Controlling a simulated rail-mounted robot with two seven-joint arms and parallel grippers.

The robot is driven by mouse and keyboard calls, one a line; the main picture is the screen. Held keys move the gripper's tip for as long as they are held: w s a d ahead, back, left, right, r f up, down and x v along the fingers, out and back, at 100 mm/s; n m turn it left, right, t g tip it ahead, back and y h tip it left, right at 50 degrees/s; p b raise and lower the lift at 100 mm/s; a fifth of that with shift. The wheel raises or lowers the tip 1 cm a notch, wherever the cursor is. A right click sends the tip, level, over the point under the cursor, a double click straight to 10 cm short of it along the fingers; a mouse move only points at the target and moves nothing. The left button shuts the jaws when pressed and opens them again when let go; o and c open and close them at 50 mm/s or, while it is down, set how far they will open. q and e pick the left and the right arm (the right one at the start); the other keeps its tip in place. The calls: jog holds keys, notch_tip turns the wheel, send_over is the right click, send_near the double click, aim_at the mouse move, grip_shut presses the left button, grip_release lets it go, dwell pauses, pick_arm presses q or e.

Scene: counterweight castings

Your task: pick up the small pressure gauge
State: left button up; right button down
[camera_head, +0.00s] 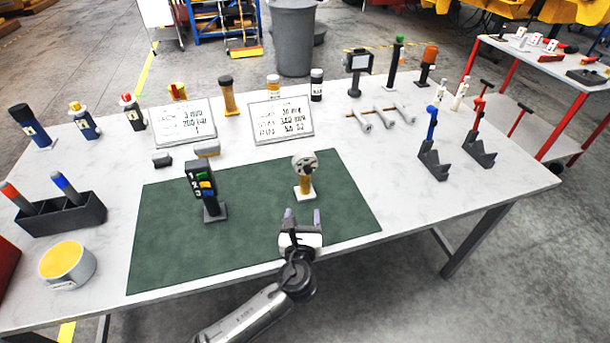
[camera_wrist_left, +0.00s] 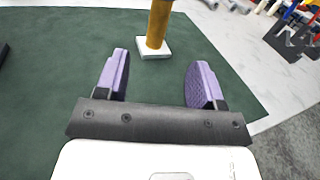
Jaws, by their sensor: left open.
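The small pressure gauge (camera_head: 304,163) stands upright on the green mat (camera_head: 255,240) in the head view. It has a round grey head on a yellow-brown stem (camera_wrist_left: 158,24) with a square white base (camera_wrist_left: 153,50). In the left wrist view only the lower stem and base show; the head is out of frame. My left gripper (camera_head: 301,216) is open and empty, its purple fingertips (camera_wrist_left: 160,78) apart. It is on the near side of the gauge, and the base lies beyond the gap between the fingers. My right gripper is not in view.
A dark handheld device (camera_head: 203,188) stands on the mat left of the gauge. Blue and red tools in black holders (camera_head: 433,163) stand at the right. Signs (camera_head: 281,119), bottles and a yellow-topped round tin (camera_head: 67,265) stand around the mat. The mat around the gauge is clear.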

aim_at(305, 183)
pick_arm(q)
jog(key=shift+w+f, duration=0.1)
jog(key=shift+w, duration=0.3)
jog(key=w+b, duration=0.2)
jog(key=w, duration=0.5)
jog(key=shift+w+d+b, duration=0.1)
jog(key=shift+w+b, duration=0.3)
jog(key=w+b, duration=0.2)
jog(key=w, duration=0.1)
jog(key=shift+w+d+f, duration=0.1)
jog(key=shift+w, duration=0.15)
jog(key=shift+w+b, duration=0.5)
jog(key=shift+w, duration=0.3)
jog(key=shift+r, duration=0.2)
grip_shut()
